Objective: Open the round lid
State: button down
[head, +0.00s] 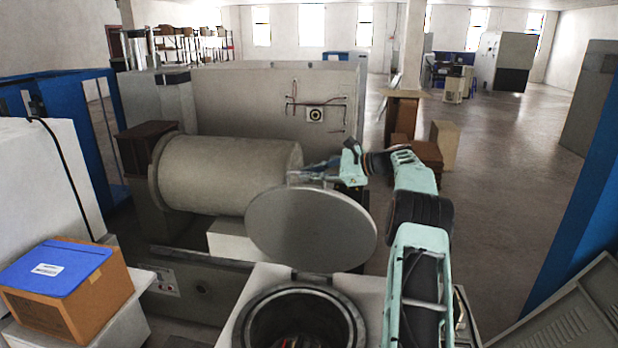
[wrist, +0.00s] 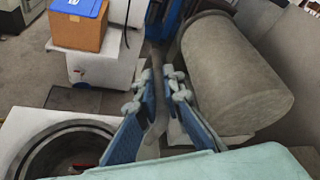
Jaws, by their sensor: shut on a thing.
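The round lid (head: 312,232) is a grey disc standing raised and tilted up behind the round opening (head: 300,325), hinged on the white housing. The opening is uncovered, with a dark rim and some reddish items low inside. My gripper (head: 312,174) is at the lid's upper edge, partly hidden behind it. In the wrist view my gripper (wrist: 157,95) has its blue fingers closed on a narrow grey strip (wrist: 158,110), which looks like the lid seen edge-on. The opening (wrist: 65,150) also shows at the lower left there.
A large grey cylinder (head: 225,175) lies behind the lid. A cardboard box with a blue top (head: 65,285) sits on a white unit at left. Brown cabinets (head: 402,120) stand behind my arm. The floor (head: 500,190) at right is open.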

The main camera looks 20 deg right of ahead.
jog(key=shift+w+d+r, duration=0.15)
jog(key=shift+w+d, duration=0.35)
jog(key=shift+w, duration=0.1)
jog(key=c, duration=2)
grip_release()
jog(key=shift+c, duration=0.2)
jog(key=v, duration=1.2)
